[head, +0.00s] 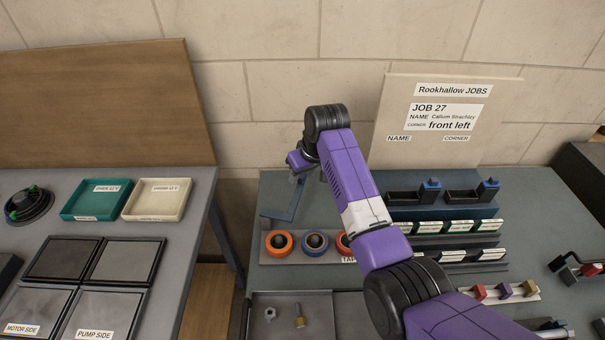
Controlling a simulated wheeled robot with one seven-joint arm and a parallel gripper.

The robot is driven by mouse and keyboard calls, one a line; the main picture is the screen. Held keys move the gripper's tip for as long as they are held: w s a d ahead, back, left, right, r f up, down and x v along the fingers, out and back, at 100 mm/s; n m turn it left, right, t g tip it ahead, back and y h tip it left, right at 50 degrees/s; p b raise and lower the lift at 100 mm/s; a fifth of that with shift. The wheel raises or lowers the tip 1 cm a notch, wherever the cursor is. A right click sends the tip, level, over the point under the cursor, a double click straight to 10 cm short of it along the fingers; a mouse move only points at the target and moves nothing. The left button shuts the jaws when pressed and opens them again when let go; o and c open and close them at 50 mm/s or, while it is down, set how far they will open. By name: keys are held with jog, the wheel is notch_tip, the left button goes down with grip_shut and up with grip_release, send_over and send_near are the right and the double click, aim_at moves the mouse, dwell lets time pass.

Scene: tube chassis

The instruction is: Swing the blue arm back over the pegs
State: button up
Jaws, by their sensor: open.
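An orange ring (270,243), a blue ring (306,250) and a red-orange ring (342,249) sit in a row, with dark round centres that look like the pegs. My arm partly covers the last ring.
A grey tray (318,315) with a nut and a bolt lies in front of the rings. Racks of labelled cards (458,226) stand to the right. A job board (390,110) leans on the wall. The left bench holds a teal tray (75,205), a cream tray (172,183) and dark panels.

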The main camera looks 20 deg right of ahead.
grip_shut()
dwell(1.3)
